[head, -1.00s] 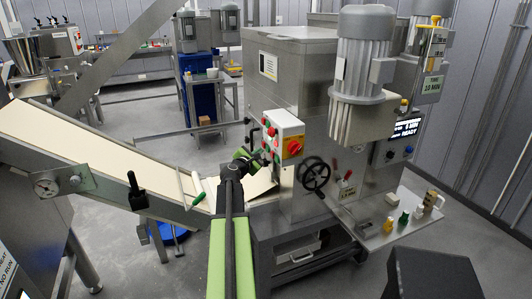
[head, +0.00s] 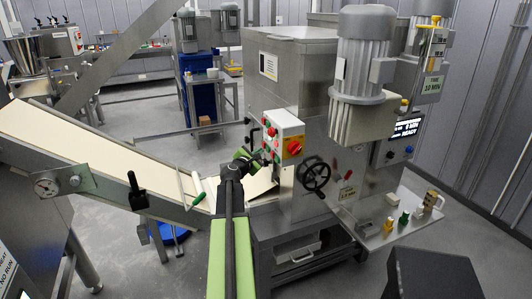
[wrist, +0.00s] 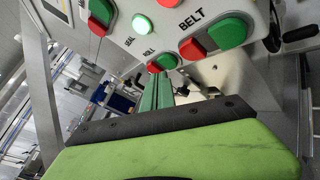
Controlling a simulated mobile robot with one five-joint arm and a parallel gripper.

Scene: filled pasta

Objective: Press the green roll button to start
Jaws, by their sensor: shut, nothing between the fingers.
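The white control panel (head: 286,130) is on the front of the steel machine. In the wrist view, the roll button (wrist: 161,64) is a small red and green switch under the label ROLL, low on the panel (wrist: 225,75). My gripper (head: 245,155) is shut and empty, close in front of the panel's lower left. In the wrist view its thin green fingers (wrist: 158,80) point at the roll button, with the tips right below it in the picture. I cannot tell whether they touch it. Part of the button may be hidden behind the tips.
The BELT switch (wrist: 212,39) is right of the roll button. A lit lamp (wrist: 141,24) labelled SEAL is above left. A red-yellow knob (head: 294,147) and black handwheel (head: 314,174) are beside the panel. A sloped conveyor (head: 95,155) is at the left.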

